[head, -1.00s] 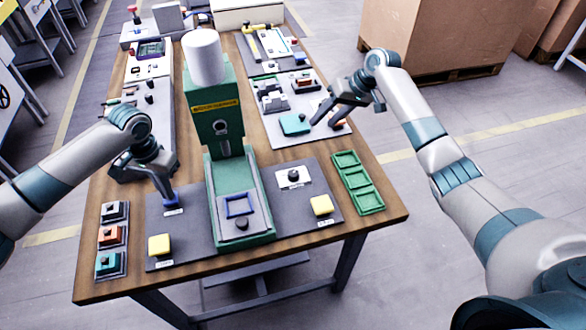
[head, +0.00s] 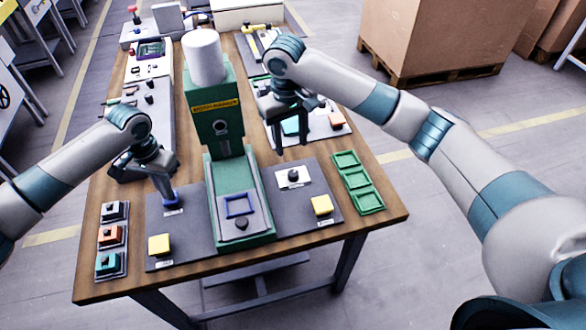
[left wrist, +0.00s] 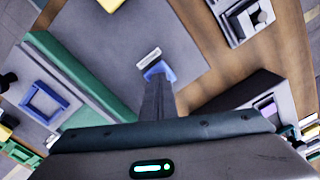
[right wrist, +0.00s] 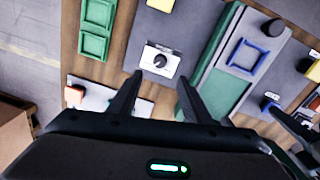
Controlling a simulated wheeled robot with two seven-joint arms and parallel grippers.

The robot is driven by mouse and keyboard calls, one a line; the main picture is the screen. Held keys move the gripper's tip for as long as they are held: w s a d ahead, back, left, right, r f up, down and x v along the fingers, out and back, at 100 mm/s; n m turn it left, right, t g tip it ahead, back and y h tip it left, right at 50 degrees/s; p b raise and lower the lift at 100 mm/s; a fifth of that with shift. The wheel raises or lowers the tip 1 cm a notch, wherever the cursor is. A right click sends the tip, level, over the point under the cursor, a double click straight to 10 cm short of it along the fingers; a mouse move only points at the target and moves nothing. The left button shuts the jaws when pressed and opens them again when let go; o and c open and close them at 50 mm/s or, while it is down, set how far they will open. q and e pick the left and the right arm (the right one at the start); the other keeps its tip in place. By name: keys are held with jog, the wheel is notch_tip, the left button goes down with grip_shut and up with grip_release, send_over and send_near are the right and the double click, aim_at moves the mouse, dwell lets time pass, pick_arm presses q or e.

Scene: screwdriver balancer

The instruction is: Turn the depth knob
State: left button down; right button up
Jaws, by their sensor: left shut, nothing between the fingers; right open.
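A black knob (head: 293,175) sits on a small white plate on the grey panel right of the green machine (head: 222,115). It also shows in the right wrist view (right wrist: 160,60); its label is too small to read. My right gripper (head: 292,145) is open and empty, pointing down above and behind the knob. In the right wrist view the knob appears just beyond the fingertips, between their lines. My left gripper (head: 168,192) is shut with nothing in it, its tips at a blue button (head: 172,200) on the left panel. The left wrist view shows the blue button (left wrist: 160,70) partly hidden by the fingers.
Yellow buttons sit on the left (head: 159,245) and right (head: 321,205) panels. A blue square frame (head: 238,206) lies on the machine's bed. Green trays (head: 358,183) stand at right. Button boxes (head: 112,236) line the left edge. More devices lie behind.

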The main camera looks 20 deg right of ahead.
aim_at(293, 173)
jog(key=shift+f, duration=0.15)
jog(key=f, duration=1.1)
jog(key=shift+w+d+f, duration=0.1)
jog(key=shift+d+f, duration=0.2)
jog(key=shift+f, duration=0.05)
jog(key=c, duration=1)
